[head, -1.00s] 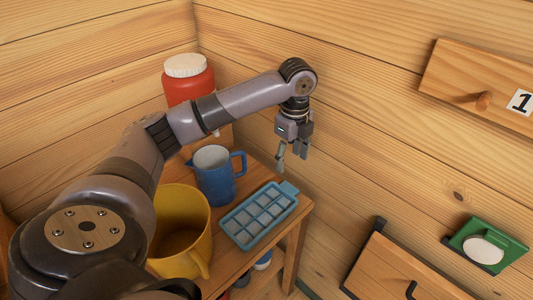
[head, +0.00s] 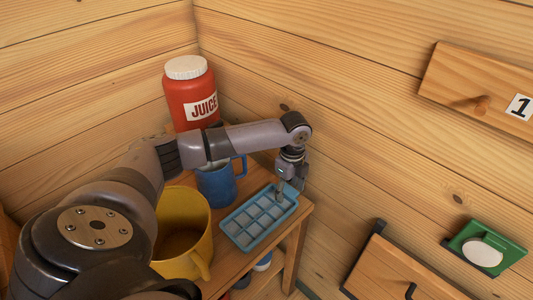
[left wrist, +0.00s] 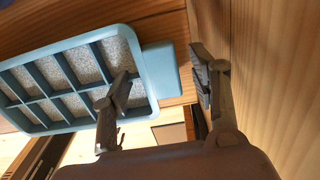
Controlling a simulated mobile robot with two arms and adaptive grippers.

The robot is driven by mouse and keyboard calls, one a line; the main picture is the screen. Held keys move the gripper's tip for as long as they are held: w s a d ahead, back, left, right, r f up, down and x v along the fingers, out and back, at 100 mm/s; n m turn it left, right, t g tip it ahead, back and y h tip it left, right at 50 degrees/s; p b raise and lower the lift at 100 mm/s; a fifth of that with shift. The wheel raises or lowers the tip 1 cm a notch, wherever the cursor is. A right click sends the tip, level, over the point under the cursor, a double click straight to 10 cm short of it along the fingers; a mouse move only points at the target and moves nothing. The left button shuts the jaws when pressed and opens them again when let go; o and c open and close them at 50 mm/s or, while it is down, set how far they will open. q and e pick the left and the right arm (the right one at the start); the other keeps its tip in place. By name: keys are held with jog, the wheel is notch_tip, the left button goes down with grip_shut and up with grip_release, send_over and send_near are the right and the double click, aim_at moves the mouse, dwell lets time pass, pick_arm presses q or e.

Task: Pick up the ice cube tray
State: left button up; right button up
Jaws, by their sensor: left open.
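The light blue ice cube tray (head: 248,232) lies on the small wooden table near its right edge, its cells holding pale grey-white contents. In the left wrist view the tray (left wrist: 150,72) fills the left side, with its tab handle pointing toward the gripper. My left gripper (head: 287,192) is at the tray's far end, pointing down, and partly hides the tab. In the left wrist view my left gripper (left wrist: 160,85) is open, with one finger over the tray's end cells and the other beyond the tab. The tab lies between the fingers. My right gripper is not in view.
A blue jug (head: 214,187) stands left of the tray, partly behind my arm. A yellow pitcher (head: 178,252) stands nearer. A red juice jar (head: 187,97) is at the back. The wooden wall (head: 350,140) rises close behind the gripper.

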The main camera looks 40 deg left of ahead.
pick_arm(q)
jog(key=shift+r, duration=0.1)
grip_shut()
dwell(0.6)
